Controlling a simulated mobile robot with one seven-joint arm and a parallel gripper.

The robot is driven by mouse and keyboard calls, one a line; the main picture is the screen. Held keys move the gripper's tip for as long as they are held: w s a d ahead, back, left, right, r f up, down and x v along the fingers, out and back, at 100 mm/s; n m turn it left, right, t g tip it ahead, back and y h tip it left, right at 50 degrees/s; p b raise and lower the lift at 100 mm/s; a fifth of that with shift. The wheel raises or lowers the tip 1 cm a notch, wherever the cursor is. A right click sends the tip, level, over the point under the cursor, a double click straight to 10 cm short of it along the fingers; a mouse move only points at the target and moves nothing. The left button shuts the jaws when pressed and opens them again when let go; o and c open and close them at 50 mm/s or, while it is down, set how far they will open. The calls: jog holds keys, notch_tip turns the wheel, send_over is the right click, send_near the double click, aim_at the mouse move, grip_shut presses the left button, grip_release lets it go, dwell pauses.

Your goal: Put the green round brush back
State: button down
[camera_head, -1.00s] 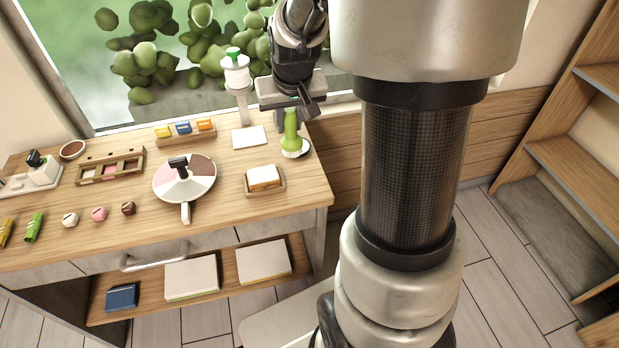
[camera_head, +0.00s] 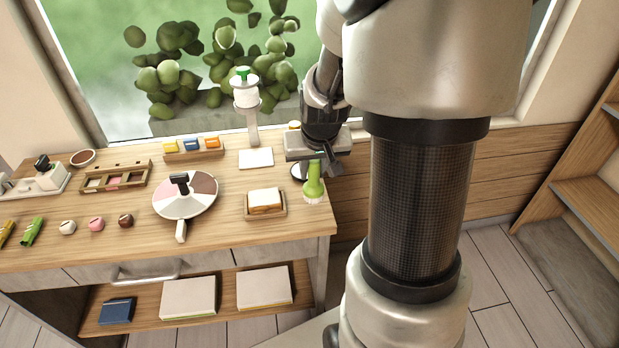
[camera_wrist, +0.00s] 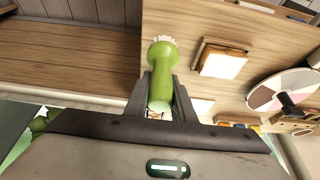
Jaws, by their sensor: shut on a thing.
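The green round brush (camera_head: 314,182) has a smooth green handle and pale bristles at its lower end. My gripper (camera_head: 316,160) is shut on its upper handle and holds it upright, bristles down, near the right edge of the wooden table. In the wrist view the brush (camera_wrist: 160,62) sits between the fingers (camera_wrist: 160,98), its bristles pointing away from me. I cannot tell whether the bristles touch the table.
A small tray with a bread-like block (camera_head: 265,201) is close left of the brush. A white square pad (camera_head: 256,158) and a white dispenser with a green top (camera_head: 246,95) are behind. A round sectioned board (camera_head: 185,195) lies further left. The window is behind the table (camera_head: 235,228).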

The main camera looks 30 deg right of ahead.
aim_at(313, 179)
jog(key=shift+f, duration=1.55)
jog(key=shift+f+b, duration=0.1)
jog(key=shift+b, duration=0.25)
jog(key=shift+f, duration=0.15)
jog(key=c, duration=1.5)
grip_release()
jog(key=shift+r, duration=0.2)
